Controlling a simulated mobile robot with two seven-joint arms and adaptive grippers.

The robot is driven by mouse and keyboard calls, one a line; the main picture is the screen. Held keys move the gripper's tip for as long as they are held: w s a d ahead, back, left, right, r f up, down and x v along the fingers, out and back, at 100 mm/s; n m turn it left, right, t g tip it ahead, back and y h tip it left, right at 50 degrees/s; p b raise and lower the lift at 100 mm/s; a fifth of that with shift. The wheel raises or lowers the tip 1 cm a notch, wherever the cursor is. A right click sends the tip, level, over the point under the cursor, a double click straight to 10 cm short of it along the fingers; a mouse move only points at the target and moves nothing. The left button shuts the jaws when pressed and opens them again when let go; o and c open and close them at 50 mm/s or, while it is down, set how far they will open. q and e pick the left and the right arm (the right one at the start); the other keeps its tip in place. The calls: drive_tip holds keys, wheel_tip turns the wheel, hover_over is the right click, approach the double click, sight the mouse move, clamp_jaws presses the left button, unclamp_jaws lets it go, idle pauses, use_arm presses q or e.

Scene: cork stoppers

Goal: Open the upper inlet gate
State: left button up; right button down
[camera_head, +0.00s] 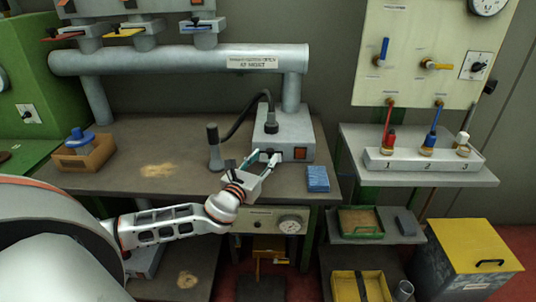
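A grey pipe (160,60) runs across the upper left, with a label (252,62) whose wording is only partly legible and seems to mention an inlet. Above it sit several grey gate housings, with a red slide (64,36), a yellow slide (124,32) and a blue slide (195,28). I cannot tell which is the upper inlet gate. My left gripper (262,157) is over the bench's front part, well below the pipe, in front of a grey box with an orange switch. Its fingers are apart with nothing seen between them. My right gripper is out of view.
The grey box (290,125) has a black hose to an upright dark handle (214,148). A blue block (317,179) lies right of my gripper. A wooden box (85,155) stands left. A numbered stopper rack (424,161) stands right, below a valve panel (415,90).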

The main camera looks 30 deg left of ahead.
sight(269, 152)
use_arm(q)
drive_tip(key=shift+w+a, duration=0.15)
drive_tip(key=shift+w, duration=1)
drive_tip(key=shift+w+a, duration=0.1)
drive_tip(key=shift+w, duration=0.45)
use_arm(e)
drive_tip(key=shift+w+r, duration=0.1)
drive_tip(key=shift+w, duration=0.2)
